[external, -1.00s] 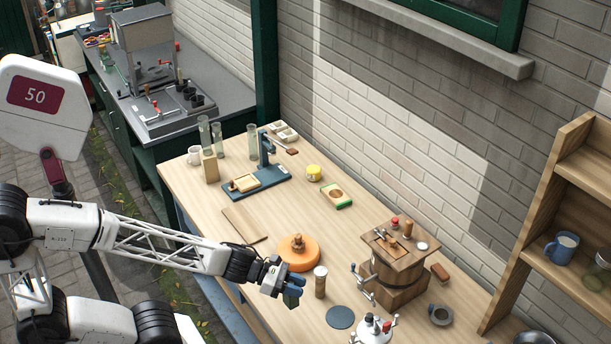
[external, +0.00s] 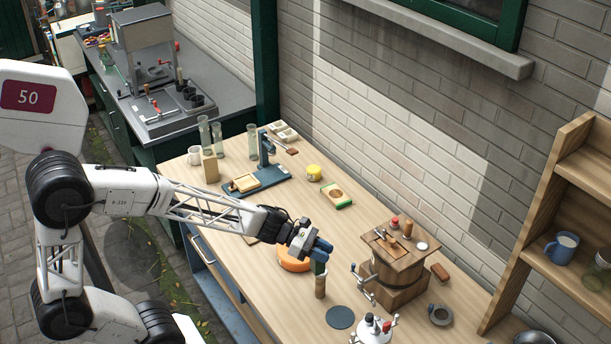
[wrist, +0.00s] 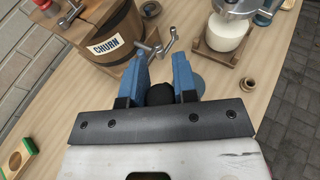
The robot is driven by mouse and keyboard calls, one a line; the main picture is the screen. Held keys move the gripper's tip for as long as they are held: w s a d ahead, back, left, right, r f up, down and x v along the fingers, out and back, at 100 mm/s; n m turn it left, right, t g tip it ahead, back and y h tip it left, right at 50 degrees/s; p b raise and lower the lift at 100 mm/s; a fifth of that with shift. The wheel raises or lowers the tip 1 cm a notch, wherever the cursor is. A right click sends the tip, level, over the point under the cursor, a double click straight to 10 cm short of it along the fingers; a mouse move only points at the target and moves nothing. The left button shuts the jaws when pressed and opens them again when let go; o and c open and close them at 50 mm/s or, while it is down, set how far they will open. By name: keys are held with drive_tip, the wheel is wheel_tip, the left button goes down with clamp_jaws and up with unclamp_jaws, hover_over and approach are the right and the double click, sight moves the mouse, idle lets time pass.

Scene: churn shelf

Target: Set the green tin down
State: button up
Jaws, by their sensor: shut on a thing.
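My gripper (external: 319,252) has blue fingers and is shut on the green tin (external: 318,267), a small dark green thing just below the fingertips. In the wrist view the held thing (wrist: 160,95) looks nearly black between the two blue fingers. In the external view the tin shows right above a brown cylinder (external: 320,287) on the table and hides its top. I cannot tell whether the two touch. My gripper partly covers the orange round block (external: 291,263) behind it.
A wooden churn (external: 392,275) with a crank stands to the right. A dark disc (external: 340,317) lies bare on the table (external: 240,290). A white jar with a metal top (wrist: 228,30) stands nearby. A green-edged block (external: 337,195) lies farther back.

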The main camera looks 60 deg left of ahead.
drive_tip(key=w+a+f+m+g+h, duration=0.1)
drive_tip(key=w+a+f+g, duration=0.1)
drive_tip(key=w+a, duration=0.75)
drive_tip(key=w+a+f+m+g+h, duration=0.1)
drive_tip(key=w+a+f+m, duration=0.15)
drive_tip(key=w+a, duration=0.65)
drive_tip(key=shift+n, duration=0.35)
drive_tip(key=f, duration=0.3)
drive_tip(key=s+a+f, duration=0.1)
drive_tip(key=f, duration=0.1)
drive_tip(key=shift+s+f, duration=0.1)
drive_tip(key=w+a+f, duration=0.1)
drive_tip(key=w, duration=1.5)
drive_tip(key=shift+a+f, duration=0.15)
drive_tip(key=shift+f, duration=0.05)
drive_tip(key=shift+f, duration=0.15)
drive_tip(key=shift+f, duration=1.65)
